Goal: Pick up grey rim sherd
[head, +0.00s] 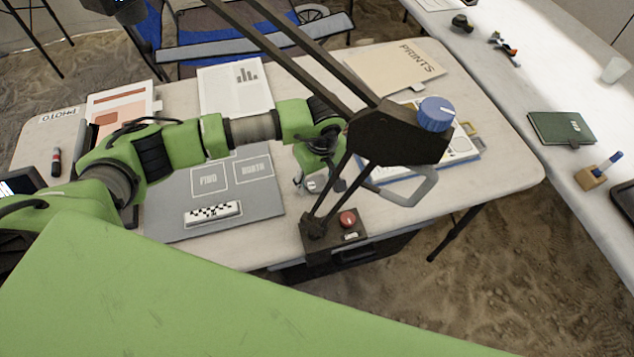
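I cannot make out a grey rim sherd in the head view; the lamp and my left arm cover part of the table. My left gripper (318,184) points down over the table, just right of the grey photo board (265,205). It is small and partly behind the dark lamp arm, so I cannot tell whether its fingers are open or shut or hold anything. The board carries two outlined fields and a black-and-white scale bar (212,214). My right gripper is not in view.
A dark jointed lamp (390,135) with a blue knob (436,114) crosses above the table near my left gripper. Its base has a red button (347,219). A PRINTS folder (395,70) lies behind. A side table (550,95) holds a green book (562,128).

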